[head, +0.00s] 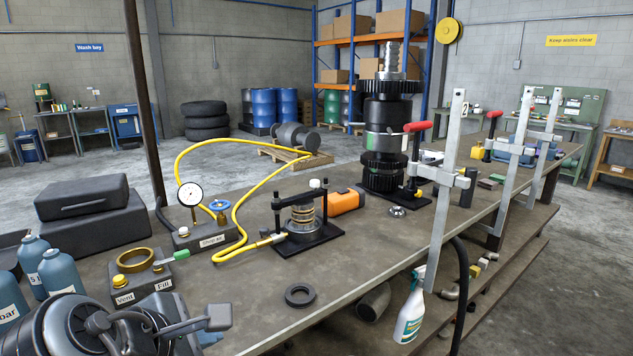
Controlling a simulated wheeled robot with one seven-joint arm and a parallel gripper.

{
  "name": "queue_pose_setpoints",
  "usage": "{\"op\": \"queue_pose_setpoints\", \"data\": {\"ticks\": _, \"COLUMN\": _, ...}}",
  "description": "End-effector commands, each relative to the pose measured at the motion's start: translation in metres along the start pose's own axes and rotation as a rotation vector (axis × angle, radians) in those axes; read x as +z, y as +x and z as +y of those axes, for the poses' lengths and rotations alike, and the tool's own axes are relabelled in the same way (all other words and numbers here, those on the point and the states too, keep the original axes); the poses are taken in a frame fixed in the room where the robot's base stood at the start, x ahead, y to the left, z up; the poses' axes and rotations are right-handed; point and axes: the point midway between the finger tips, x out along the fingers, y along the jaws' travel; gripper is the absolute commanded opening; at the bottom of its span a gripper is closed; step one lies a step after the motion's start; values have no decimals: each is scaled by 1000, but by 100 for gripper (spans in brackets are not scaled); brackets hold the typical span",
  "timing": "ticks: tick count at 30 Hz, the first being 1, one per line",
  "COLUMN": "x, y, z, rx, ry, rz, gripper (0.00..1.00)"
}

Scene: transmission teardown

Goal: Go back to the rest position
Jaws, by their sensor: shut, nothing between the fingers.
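My gripper (215,318) shows at the bottom left, at the end of my dark arm, above the near left edge of the workbench (345,265). Its grey fingers point to the right and look shut, with nothing seen between them. It is apart from the black ring (300,295) on the bench to its right. The control box with the Vent and Fill labels (140,285) stands behind it. The lower part of my arm is cut off by the picture's edge.
Blue bottles (62,265) stand close to my arm at the left. A gauge box (205,237) with a yellow hose, a clamped spring fixture (303,225) and a tall gear stack (388,130) stand farther back. Upright metal clamps (446,190) line the right edge. The front middle bench is mostly clear.

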Motion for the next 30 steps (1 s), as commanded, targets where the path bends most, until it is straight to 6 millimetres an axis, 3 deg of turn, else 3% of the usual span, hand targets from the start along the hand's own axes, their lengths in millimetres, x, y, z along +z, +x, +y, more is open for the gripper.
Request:
{"op": "queue_pose_setpoints", "data": {"ticks": 8, "x": 11, "y": 41, "z": -35, "rx": 35, "ry": 69, "rz": 5, "gripper": 0}}
{"op": "queue_pose_setpoints", "data": {"ticks": 14, "x": 25, "y": 80, "z": -79, "rx": 74, "ry": 159, "rz": 23, "gripper": 0}}
{"op": "queue_pose_setpoints", "data": {"ticks": 18, "x": 41, "y": 112, "z": -132, "rx": 109, "ry": 266, "rz": 52, "gripper": 0}}
{"op": "queue_pose_setpoints", "data": {"ticks": 22, "x": 56, "y": 130, "z": -184, "rx": 143, "ry": 387, "rz": 95, "gripper": 0}}
{"op": "queue_pose_setpoints", "data": {"ticks": 26, "x": 70, "y": 137, "z": -237, "rx": 168, "ry": 520, "rz": 144, "gripper": 0}}
{"op": "queue_pose_setpoints", "data": {"ticks": 30, "x": 84, "y": 132, "z": -292, "rx": 189, "ry": 678, "rz": 201, "gripper": 0}}
